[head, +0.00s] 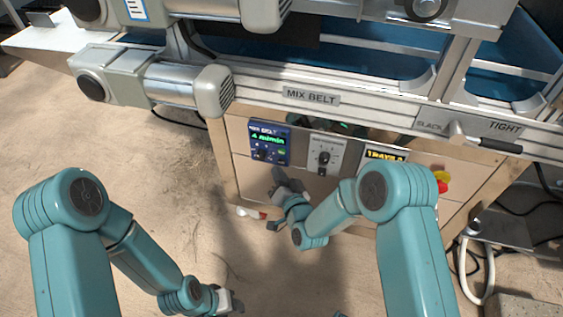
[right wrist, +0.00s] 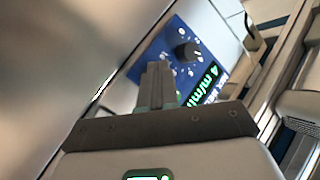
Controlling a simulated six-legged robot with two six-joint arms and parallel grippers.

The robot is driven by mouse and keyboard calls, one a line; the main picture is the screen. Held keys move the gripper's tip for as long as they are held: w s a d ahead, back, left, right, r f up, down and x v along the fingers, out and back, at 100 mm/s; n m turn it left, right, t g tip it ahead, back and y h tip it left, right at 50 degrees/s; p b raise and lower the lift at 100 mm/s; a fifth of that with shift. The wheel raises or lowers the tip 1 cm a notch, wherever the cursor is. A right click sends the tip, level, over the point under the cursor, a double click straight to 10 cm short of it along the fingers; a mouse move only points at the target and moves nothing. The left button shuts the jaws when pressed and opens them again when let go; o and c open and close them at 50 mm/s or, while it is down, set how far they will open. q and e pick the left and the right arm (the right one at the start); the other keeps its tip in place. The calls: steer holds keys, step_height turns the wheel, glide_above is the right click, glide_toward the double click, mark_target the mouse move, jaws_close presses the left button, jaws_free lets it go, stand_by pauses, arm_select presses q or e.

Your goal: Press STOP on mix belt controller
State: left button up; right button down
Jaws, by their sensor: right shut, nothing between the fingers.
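The mix belt controller (head: 269,142) is a blue panel on the light front board under the MIX BELT label. Its green display reads about 4 m/min. In the right wrist view the controller (right wrist: 165,55) appears tilted, with a black knob (right wrist: 187,52), small light buttons or marks and the green display (right wrist: 203,85). I cannot tell which mark is STOP. My right gripper (head: 279,174) is shut and empty, just below the controller. Its closed fingers (right wrist: 158,70) cover part of the panel in the wrist view; contact cannot be told. My left gripper (head: 232,303) is low, far from the panel; its jaws are unclear.
A grey panel with a black knob (head: 323,154) sits right of the controller. A yellow-lettered display (head: 385,155) and a red-and-yellow button (head: 441,181) are farther right, partly behind my right arm. Motors (head: 150,80) and the belt frame overhang above. The floor at left is clear.

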steer(key=s, duration=0.1)
steer(key=s+a, duration=0.1)
steer(key=s, duration=0.2)
steer(key=shift+s+a, duration=0.3)
steer(key=shift+s, duration=0.1)
stand_by(0.7)
